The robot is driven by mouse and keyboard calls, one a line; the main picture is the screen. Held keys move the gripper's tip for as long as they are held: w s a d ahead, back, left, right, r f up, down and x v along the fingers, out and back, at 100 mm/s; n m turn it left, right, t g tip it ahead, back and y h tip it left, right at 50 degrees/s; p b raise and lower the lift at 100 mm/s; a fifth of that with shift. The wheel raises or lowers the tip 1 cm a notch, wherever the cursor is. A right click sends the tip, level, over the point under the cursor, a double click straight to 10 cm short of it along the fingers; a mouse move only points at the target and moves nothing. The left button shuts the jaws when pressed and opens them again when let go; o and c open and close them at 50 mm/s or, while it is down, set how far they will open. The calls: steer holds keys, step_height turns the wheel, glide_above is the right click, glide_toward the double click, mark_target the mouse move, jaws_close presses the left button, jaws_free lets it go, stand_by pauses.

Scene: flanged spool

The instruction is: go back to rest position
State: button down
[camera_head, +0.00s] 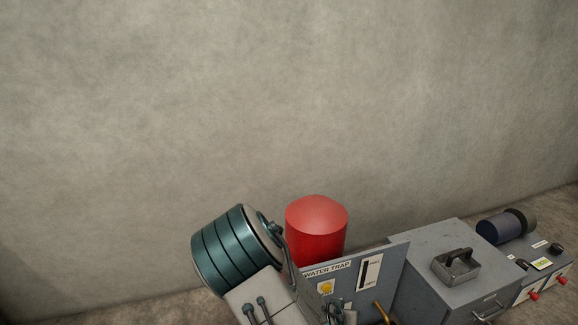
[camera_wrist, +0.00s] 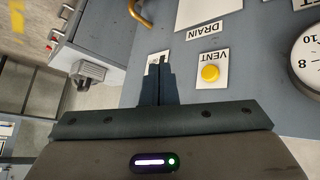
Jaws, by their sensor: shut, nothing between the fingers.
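My gripper (camera_wrist: 160,66) shows in the wrist view with its two dark fingers together and nothing between them. The fingers point at the blue-grey panel (camera_wrist: 262,92), over a small white label below and left of the "DRAIN" label (camera_wrist: 204,30). I cannot tell whether the fingertips touch the panel. A yellow button (camera_wrist: 209,73) on the "VENT" label sits to the right of the fingers. In the head view the panel reads "WATER TRAP" (camera_head: 327,270); my gripper cannot be made out there. No flanged spool can be made out for certain.
A red cylinder (camera_head: 316,232) stands behind the panel. A grey box (camera_head: 425,262) with a top handle is to its right, then a dark motor-like cylinder (camera_head: 500,226). A round gauge (camera_wrist: 307,60) and a brass handle (camera_wrist: 140,12) flank the labels. A bare wall (camera_head: 280,90) rises behind.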

steer(key=s+a+r+g+y+p, duration=0.1)
steer(key=s+r+y+p, duration=0.3)
steer(key=r, duration=0.7)
steer(key=s+a+r+g+p, duration=0.1)
steer(key=a+r+p, duration=0.1)
steer(key=r+p, duration=0.65)
steer(key=s+a+r+g+y+p, duration=0.1)
steer(key=s+r+g+y+p, duration=0.15)
steer(key=r, duration=1.05)
steer(key=s+d+r+n+p, duration=0.1)
steer(key=s+r+p, duration=0.4)
steer(key=r, duration=0.6)
steer(key=s+d+r+n+h+p, duration=0.1)
steer(key=s+d+r+n+p, duration=0.1)
steer(key=s+r+p, duration=0.4)
steer(key=v, duration=0.5)
steer(key=shift+s+d+r, duration=0.2)
steer(key=shift+d+r, duration=0.15)
steer(key=shift+d, duration=0.05)
steer(key=shift+t+h, duration=0.25)
